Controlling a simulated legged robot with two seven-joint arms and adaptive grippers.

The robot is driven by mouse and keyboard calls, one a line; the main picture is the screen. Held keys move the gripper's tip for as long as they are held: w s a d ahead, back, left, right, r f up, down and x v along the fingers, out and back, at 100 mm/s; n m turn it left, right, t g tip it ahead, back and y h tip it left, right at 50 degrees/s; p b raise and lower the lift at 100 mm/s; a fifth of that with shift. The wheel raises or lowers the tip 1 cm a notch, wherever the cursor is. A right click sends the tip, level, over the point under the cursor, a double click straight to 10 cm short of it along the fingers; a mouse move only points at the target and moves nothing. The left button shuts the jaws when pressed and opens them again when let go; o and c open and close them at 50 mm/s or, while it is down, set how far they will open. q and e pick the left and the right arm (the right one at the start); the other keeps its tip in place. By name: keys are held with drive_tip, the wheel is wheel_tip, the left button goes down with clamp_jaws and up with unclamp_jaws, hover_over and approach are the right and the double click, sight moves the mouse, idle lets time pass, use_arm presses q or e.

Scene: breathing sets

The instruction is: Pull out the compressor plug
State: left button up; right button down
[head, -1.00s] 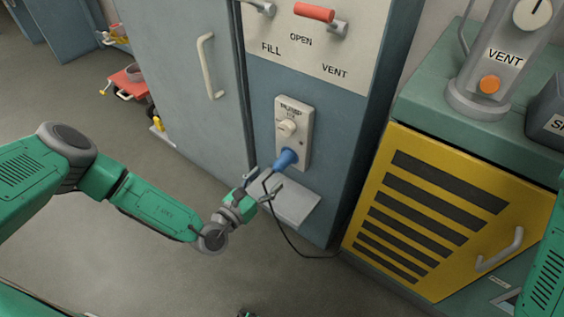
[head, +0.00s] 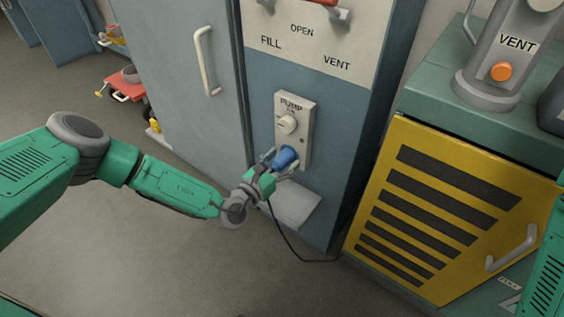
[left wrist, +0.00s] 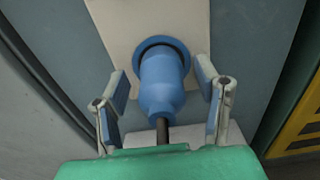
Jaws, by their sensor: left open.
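The blue compressor plug (head: 285,158) sits in the socket at the bottom of the beige panel marked PUMP (head: 293,122). In the left wrist view the plug (left wrist: 161,85) fills the middle, with its round blue socket rim behind it and its dark cable below. My left gripper (head: 276,160) is at the plug in the head view. In the left wrist view the open fingers (left wrist: 165,88) stand one on each side of the plug, with gaps between them and it. Of my right arm only a green part shows at the right edge; its gripper is out of view.
A grey ledge (head: 292,205) juts out below the panel. The black cable (head: 285,238) hangs to the floor and runs right. A yellow slatted cabinet (head: 395,260) stands at right, and a grey door with a handle (head: 206,62) at left.

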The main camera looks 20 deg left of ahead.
sight(275, 168)
use_arm(q)
drive_tip(key=shift+w+d, duration=0.2)
drive_tip(key=shift+w, duration=0.15)
idle(0.6)
drive_tip(key=shift+p, duration=0.4)
drive_tip(key=shift+p, duration=0.35)
idle(0.5)
clamp_jaws()
drive_tip(key=shift+p+v, duration=1.05)
drive_tip(key=shift+v, duration=0.45)
drive_tip(key=shift+p+v, duration=0.95)
drive_tip(key=shift+v, duration=0.55)
